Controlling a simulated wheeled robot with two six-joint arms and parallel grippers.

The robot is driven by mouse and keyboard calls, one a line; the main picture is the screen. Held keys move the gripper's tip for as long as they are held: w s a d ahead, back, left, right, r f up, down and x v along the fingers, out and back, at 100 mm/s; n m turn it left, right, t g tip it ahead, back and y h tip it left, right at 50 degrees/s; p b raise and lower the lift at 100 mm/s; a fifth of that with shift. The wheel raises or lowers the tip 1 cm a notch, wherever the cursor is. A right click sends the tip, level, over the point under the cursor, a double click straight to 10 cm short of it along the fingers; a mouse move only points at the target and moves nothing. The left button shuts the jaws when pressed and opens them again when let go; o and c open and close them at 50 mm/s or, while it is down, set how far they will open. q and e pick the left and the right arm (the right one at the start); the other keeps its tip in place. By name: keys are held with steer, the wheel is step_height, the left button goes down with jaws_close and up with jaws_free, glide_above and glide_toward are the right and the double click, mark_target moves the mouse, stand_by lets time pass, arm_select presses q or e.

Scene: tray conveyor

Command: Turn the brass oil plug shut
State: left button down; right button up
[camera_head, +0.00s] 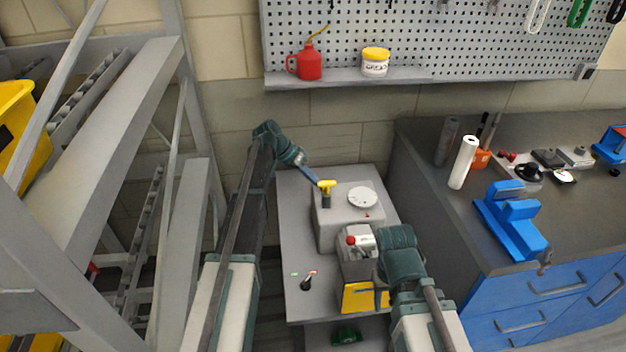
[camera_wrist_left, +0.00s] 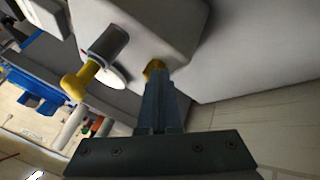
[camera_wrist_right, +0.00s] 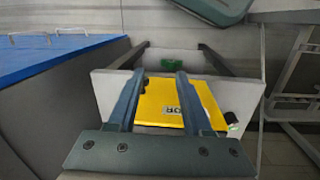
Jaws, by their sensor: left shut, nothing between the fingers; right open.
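The brass oil plug (camera_wrist_left: 155,69) is a small yellow hexagon on the grey gearbox housing (camera_wrist_left: 185,20); in the head view I cannot make it out. My left gripper (camera_wrist_left: 156,84) is shut and empty, its fingertips at the plug; I cannot tell whether they touch it. In the head view this gripper (camera_head: 312,178) reaches down to the housing (camera_head: 329,235), close to a yellow T-handle (camera_head: 327,184) on a dark cylinder. My right gripper (camera_wrist_right: 157,78) is open and empty above a yellow flat panel (camera_wrist_right: 160,103).
A white round disc (camera_head: 362,197) lies on the housing. A black-knobbed lever (camera_head: 306,283) with green and red marks is on the grey cart (camera_head: 300,245). A blue vise (camera_head: 515,225) stands on the right bench. A grey rack (camera_head: 185,225) is at left.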

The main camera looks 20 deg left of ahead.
arm_select(q)
steer(key=shift+s+d+n+t, duration=0.5)
steer(key=shift+s+n, duration=0.1)
steer(key=shift+n, duration=0.3)
steer(key=shift+w+a, duration=0.1)
steer(key=shift+w, duration=0.2)
steer(key=shift+w+a+r, duration=0.1)
steer(key=shift+w+r, duration=0.05)
steer(key=shift+w, duration=0.8)
steer(key=shift+s, duration=0.1)
steer(key=p+v, duration=1.1)
steer(key=v, duration=0.2)
steer(key=shift+r, duration=0.3)
